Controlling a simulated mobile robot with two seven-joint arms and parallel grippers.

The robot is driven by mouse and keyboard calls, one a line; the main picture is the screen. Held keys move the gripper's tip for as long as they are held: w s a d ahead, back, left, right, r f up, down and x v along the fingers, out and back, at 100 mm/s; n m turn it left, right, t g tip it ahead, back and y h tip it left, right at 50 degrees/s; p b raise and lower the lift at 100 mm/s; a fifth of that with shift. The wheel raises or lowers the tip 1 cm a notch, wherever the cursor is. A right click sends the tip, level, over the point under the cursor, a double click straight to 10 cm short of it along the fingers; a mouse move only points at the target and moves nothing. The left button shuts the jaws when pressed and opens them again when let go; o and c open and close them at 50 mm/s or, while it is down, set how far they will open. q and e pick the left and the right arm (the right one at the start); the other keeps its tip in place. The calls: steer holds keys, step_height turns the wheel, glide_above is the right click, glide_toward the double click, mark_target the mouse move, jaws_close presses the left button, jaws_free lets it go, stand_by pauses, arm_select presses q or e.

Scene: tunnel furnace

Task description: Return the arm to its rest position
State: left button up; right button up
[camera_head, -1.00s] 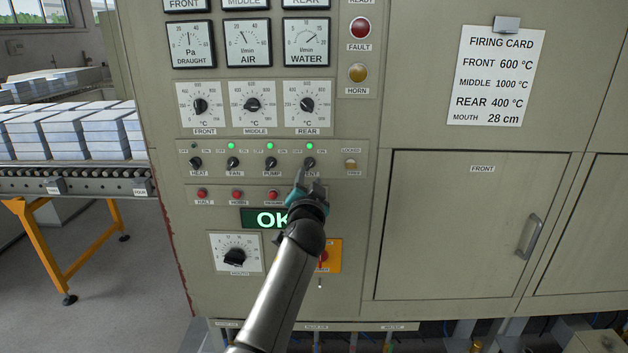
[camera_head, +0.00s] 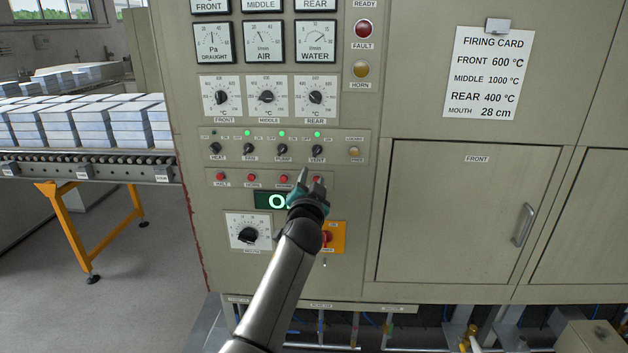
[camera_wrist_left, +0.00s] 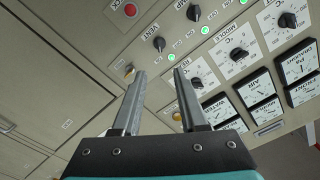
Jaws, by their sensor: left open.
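My left arm reaches up from the bottom of the head view. Its gripper (camera_head: 310,183) is in front of the control panel (camera_head: 362,215), just below the vent switch (camera_head: 317,150) and over the row of red buttons. In the left wrist view the gripper (camera_wrist_left: 155,92) is open, with nothing between its two fingers. The heat (camera_head: 215,148), fan (camera_head: 249,149) and pump (camera_head: 282,149) switches stand in one row with the vent switch. Green lamps are lit above the fan, pump and vent switches. The gripper partly covers the green-lit display (camera_head: 268,201). My right gripper is not in view.
A yellow plate with a red button (camera_head: 333,238) is right behind my forearm. A roller conveyor (camera_head: 90,165) with stacked pale blocks stands at the left. A closed door marked front (camera_head: 465,215) has a handle at the right. The floor (camera_head: 150,300) at lower left is clear.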

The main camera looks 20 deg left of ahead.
arm_select(q)
steer(key=shift+f, duration=0.1)
steer(key=s+d+f+g+h+b, duration=0.1)
steer(key=s+f+g+b, duration=0.35)
steer(key=f, duration=1.05)
steer(key=s+d+f+g+h, duration=0.1)
steer(key=s+d+f, duration=0.1)
steer(key=s+f, duration=0.95)
steer(key=s+d+f+g+h+b, duration=0.1)
steer(key=s+f+g+b, duration=0.15)
steer(key=f, duration=1.55)
steer(key=s+f+g+b, duration=0.2)
steer(key=s+f, duration=0.7)
steer(key=s, duration=0.6)
steer(key=s+f+n+g+h+b, duration=0.1)
steer(key=s+f+g+b, duration=0.1)
steer(key=s+f, duration=0.7)
steer(key=s+f+g+b, duration=0.2)
steer(key=s+f, duration=0.7)
steer(key=s, duration=1.2)
steer(key=shift+d+n+g+h, duration=0.3)
steer(key=shift+n+g, duration=0.1)
steer(key=shift+g, duration=0.8)
